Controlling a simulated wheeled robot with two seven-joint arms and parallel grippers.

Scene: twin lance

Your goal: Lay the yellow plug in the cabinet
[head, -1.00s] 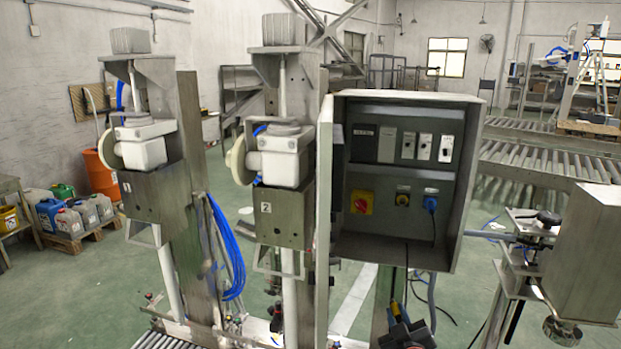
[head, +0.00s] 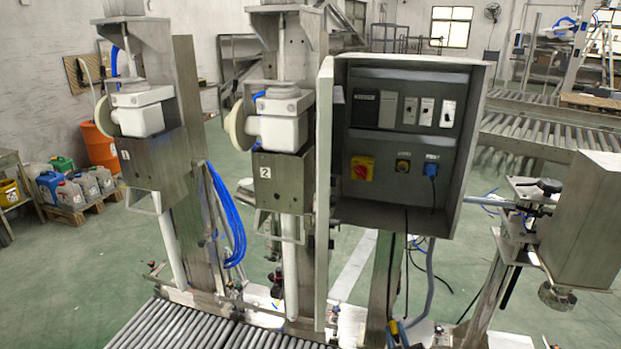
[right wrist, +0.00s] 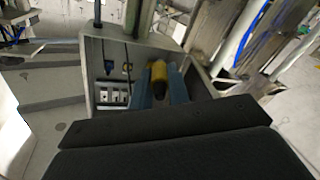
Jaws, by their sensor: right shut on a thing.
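The grey cabinet (head: 469,150) stands open in the head view, its door (head: 324,195) swung out to the left. Its panel has a red-and-yellow switch (head: 362,168), a socket with a yellow ring (head: 403,166), and a blue plug (head: 431,170) with a cable hanging down. In the right wrist view my right gripper (right wrist: 161,85) has its blue fingers closed on the yellow plug (right wrist: 158,74). The cabinet (right wrist: 100,55) shows beyond it there. In the head view only a small part of my right gripper (head: 400,330) shows, below the cabinet. My left gripper is not in view.
Two metal columns with white units (head: 283,120) stand left of the cabinet. A roller conveyor (head: 185,325) lies at the lower left. A metal box on a stand (head: 583,220) is at the right. Loose cables hang below the cabinet.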

